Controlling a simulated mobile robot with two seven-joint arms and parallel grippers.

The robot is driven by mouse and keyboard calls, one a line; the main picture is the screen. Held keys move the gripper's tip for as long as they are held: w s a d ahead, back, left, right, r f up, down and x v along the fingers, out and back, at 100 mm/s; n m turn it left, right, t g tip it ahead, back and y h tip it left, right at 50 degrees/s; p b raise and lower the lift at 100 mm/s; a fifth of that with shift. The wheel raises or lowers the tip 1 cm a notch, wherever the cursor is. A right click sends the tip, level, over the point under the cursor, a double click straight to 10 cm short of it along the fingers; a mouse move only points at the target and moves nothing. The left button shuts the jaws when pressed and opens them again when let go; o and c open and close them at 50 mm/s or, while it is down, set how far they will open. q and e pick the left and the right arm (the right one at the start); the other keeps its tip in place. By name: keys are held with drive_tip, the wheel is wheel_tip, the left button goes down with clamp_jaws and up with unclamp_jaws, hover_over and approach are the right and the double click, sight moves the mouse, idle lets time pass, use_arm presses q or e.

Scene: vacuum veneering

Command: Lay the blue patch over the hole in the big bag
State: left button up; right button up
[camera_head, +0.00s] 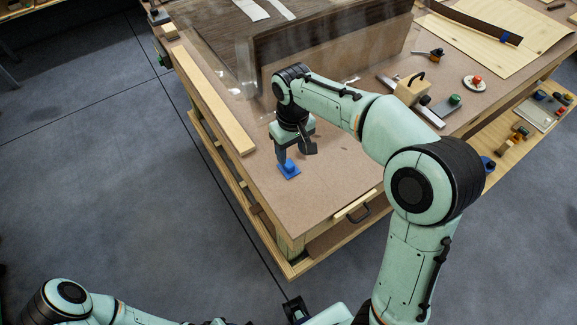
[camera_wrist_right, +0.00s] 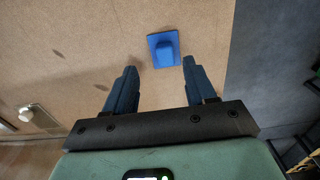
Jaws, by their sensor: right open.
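The blue patch (camera_head: 289,171) is a small flat square with a raised block on top. It lies on the table top near its left front edge, and the right wrist view shows it too (camera_wrist_right: 163,47). My right gripper (camera_head: 290,158) is above it, pointing down. In the right wrist view the two dark fingers (camera_wrist_right: 160,66) are open and empty, with the patch just beyond their tips. The big bag (camera_head: 246,60) is clear, shiny film over a dark wood block at the back. I cannot make out its hole.
A long wooden strip (camera_head: 213,100) lies along the table's left edge. Clamps and tools (camera_head: 430,100) lie to the right of my right forearm, and a pale veneer sheet (camera_head: 497,47) lies behind them. The table top (camera_head: 318,196) is bare around the patch.

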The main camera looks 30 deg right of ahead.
sight(288, 163)
drive_tip(key=f, duration=0.4)
drive_tip(key=shift+w+a+f, duration=0.2)
drive_tip(key=shift+a+f, duration=0.2)
clamp_jaws()
drive_tip(key=shift+r, duration=0.1)
